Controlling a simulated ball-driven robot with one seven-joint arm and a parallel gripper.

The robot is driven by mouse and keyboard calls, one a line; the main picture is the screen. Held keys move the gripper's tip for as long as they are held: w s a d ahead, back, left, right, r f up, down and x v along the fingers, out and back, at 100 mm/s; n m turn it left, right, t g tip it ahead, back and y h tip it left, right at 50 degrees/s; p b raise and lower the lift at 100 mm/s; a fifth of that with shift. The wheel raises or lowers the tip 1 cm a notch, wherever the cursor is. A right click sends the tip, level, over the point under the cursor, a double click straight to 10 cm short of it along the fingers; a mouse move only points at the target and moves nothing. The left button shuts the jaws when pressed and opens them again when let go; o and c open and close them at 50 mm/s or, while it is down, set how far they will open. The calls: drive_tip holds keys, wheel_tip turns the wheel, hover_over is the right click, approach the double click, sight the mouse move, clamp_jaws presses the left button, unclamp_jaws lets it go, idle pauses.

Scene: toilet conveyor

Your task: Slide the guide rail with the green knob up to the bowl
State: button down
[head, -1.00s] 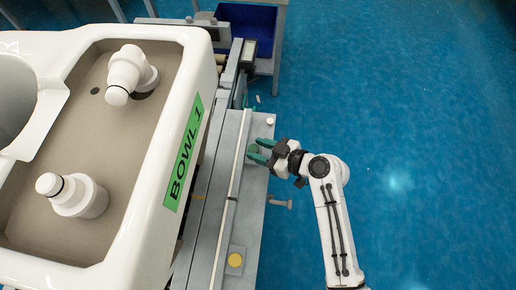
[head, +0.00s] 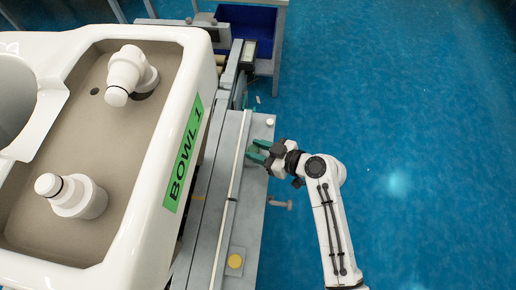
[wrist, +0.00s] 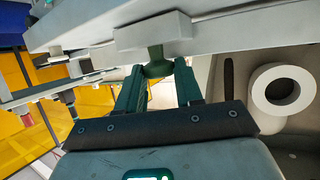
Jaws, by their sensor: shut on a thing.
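The large white bowl (head: 150,215) with the green BOWL 1 label stands at the left in the head view. The long pale guide rail (head: 229,190) runs along the bowl's right side, with a grey strip showing between them. My gripper (head: 255,152) reaches in from the right, at the far part of the rail. In the wrist view, the green knob (wrist: 158,65) sits between the two green fingers (wrist: 157,80), under the rail's grey block (wrist: 152,32). My gripper is shut on this knob. In the head view the fingers mostly hide the knob.
A yellow knob (head: 235,261) is at the rail's near part. A white button (head: 270,122) and a small side handle (head: 280,204) are close to my gripper. A blue bin (head: 248,22) stands at the back. The blue floor at the right is clear.

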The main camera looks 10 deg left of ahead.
drive_tip(key=a+b, duration=0.1)
drive_tip(key=a, duration=0.7)
drive_tip(key=shift+w+a, duration=0.15)
drive_tip(key=shift+a, duration=0.25)
drive_tip(key=c, duration=1.1)
unclamp_jaws()
drive_tip(key=p+v, duration=0.1)
drive_tip(key=v, duration=0.9)
drive_tip(key=shift+d, duration=0.3)
drive_tip(key=shift+s, duration=0.25)
